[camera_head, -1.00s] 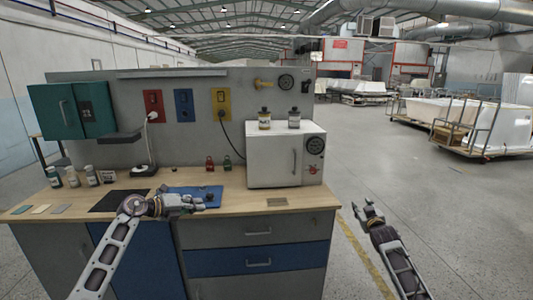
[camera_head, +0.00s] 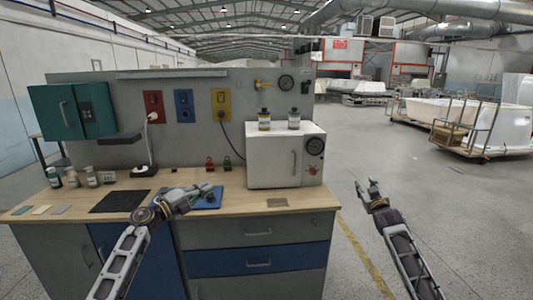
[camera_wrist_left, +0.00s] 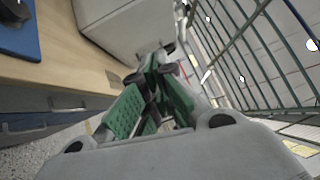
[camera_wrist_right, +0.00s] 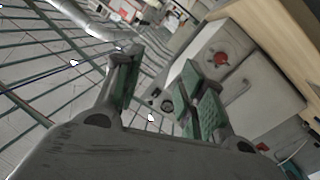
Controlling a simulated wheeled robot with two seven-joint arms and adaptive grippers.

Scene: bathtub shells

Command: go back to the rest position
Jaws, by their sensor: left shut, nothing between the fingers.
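My left gripper (camera_head: 200,188) is above the front of the wooden workbench (camera_head: 150,215), over the near edge of the blue mat (camera_head: 214,199). It is shut and empty, and its green-padded fingers show close together in the left wrist view (camera_wrist_left: 158,95). My right gripper (camera_head: 369,187) is in free air to the right of the bench, over the floor. Its green-padded fingers stand apart with nothing between them in the right wrist view (camera_wrist_right: 158,90).
A white cabinet (camera_head: 270,165) with two bottles on top stands on the bench's right end. Several small bottles (camera_head: 72,178) stand at its left. A black mat (camera_head: 119,201) lies near the left arm. The floor (camera_head: 350,150) right of the bench is clear.

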